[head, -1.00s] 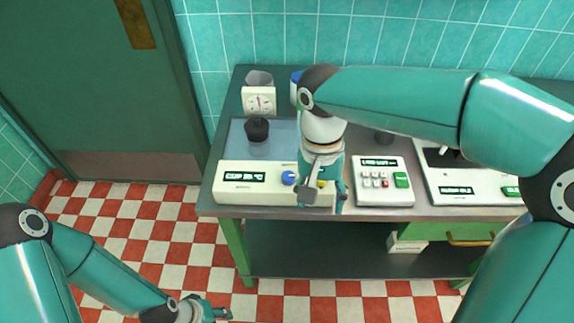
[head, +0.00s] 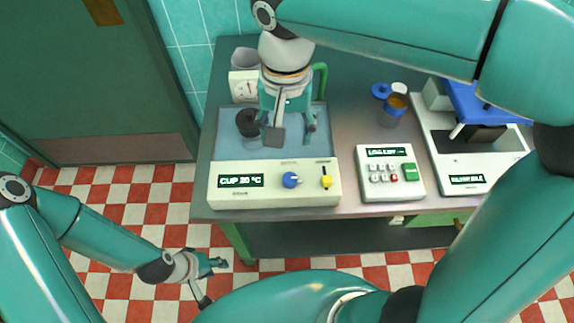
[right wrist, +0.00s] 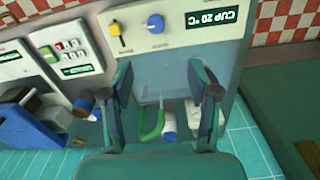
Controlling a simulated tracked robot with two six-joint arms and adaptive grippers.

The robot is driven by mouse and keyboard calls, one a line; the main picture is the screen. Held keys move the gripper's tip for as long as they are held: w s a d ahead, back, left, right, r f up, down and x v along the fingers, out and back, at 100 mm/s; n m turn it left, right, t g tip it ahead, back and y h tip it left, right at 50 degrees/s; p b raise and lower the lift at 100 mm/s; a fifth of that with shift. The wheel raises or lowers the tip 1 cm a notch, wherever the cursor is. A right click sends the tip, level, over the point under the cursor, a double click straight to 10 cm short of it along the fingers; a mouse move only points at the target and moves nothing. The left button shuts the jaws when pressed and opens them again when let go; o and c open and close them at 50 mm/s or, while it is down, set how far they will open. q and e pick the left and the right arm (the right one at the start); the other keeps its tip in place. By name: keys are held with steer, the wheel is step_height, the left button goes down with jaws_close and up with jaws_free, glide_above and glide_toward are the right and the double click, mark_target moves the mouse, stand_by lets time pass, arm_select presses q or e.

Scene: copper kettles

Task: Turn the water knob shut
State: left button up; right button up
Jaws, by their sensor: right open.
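The blue water knob (head: 291,180) sits on the front panel of the cream unit (head: 225,198), beside a yellow lever (head: 326,180). In the right wrist view the knob (right wrist: 155,24) shows upside down near the top, above the gap between the fingers. My right gripper (head: 293,130) is open and empty, over the blue-grey basin surface just behind the panel, apart from the knob. Its two fingers are spread in the right wrist view (right wrist: 161,85). My left gripper (head: 212,280) hangs low over the checkered floor, its fingers apart and empty.
A dark round lid or knob (head: 248,122) stands behind the panel at left. A dial gauge (head: 243,88) is further back. A keypad unit (head: 390,172), a jar (head: 393,108) and a scale-like machine (head: 470,165) stand to the right. The counter between gripper and jar is clear.

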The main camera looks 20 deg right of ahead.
mark_target(290, 178)
steer(key=f, duration=1.6)
steer(key=shift+s+d, duration=0.2)
steer(key=shift+d, duration=0.15)
jaws_close()
